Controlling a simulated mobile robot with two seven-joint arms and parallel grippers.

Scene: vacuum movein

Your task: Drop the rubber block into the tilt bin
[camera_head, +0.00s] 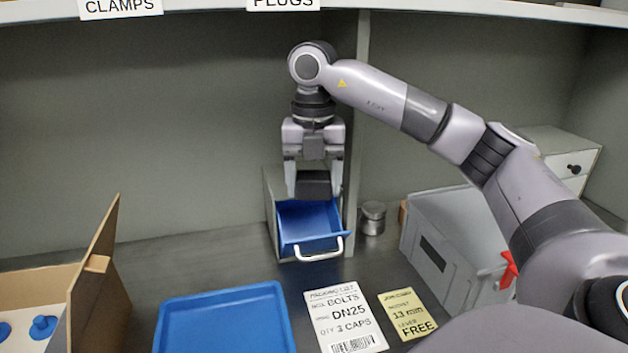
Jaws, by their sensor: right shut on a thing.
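The rubber block (314,185) is dark and box-shaped. My right gripper (314,186) comes down from above and is shut on it, one finger on each side. The tilt bin (294,243) is blue with a white handle and is tipped open at the front of a grey housing. The block is over the bin's open top, towards its rear; whether it touches the bin I cannot tell. The bin's back part is hidden behind the block and gripper. My left gripper is not in view.
A grey crate (430,252) and a small metal cylinder (372,218) stand right of the bin. A blue tray (225,322), a white label card (345,318) and a yellow card (407,315) lie in front. An open cardboard box (97,285) stands at left.

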